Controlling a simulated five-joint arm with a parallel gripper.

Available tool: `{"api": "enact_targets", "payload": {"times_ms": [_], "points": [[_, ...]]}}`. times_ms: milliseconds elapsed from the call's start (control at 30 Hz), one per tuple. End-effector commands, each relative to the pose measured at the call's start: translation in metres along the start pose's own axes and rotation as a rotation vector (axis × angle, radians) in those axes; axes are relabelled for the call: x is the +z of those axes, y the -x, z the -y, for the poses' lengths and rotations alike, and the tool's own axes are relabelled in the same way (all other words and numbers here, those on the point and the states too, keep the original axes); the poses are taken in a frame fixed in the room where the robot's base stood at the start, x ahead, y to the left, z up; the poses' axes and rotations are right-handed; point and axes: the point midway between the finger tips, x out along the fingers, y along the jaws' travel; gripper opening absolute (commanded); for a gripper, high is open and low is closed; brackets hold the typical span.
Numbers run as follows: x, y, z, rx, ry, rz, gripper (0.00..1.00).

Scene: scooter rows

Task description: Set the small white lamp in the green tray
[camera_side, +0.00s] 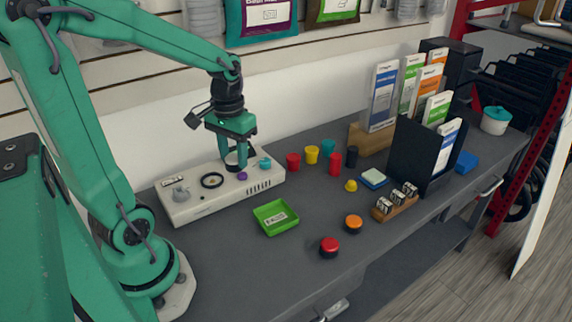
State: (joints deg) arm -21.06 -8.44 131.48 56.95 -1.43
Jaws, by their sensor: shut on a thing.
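My gripper (234,166) points down over the white panel box (205,212) at the back left. Its fingers are shut on a small white thing (231,158), which looks like the small white lamp. The fingers partly hide it, and I cannot tell whether it touches the panel. The green tray (293,224) lies on the grey bench to the front right of the panel. It is shallow and square, with only a white printed label on its floor.
The panel carries a grey knob (180,193), a black ring (212,181), a purple knob (242,176) and a teal knob (265,163). Several coloured cups stand right of it. Red (329,247) and orange (353,224) buttons sit right of the tray. Bench around the tray is clear.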

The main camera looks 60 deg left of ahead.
Motion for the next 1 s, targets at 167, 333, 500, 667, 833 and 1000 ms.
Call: {"api": "enact_targets", "payload": {"times_ms": [167,333,500,667,833,1000], "points": [[0.000,0.000,0.000,0.000,0.000,0.000,0.12],[0.000,0.000,0.000,0.000,0.000,0.000,0.12],[0.000,-0.001,-0.003,0.000,-0.002,0.000,0.12],[0.000,-0.003,-0.015,0.000,-0.007,0.001,0.12],[0.002,-0.009,-0.037,0.000,-0.016,0.001,0.12],[0.007,-0.015,-0.067,0.000,-0.025,0.002,0.12]]}}
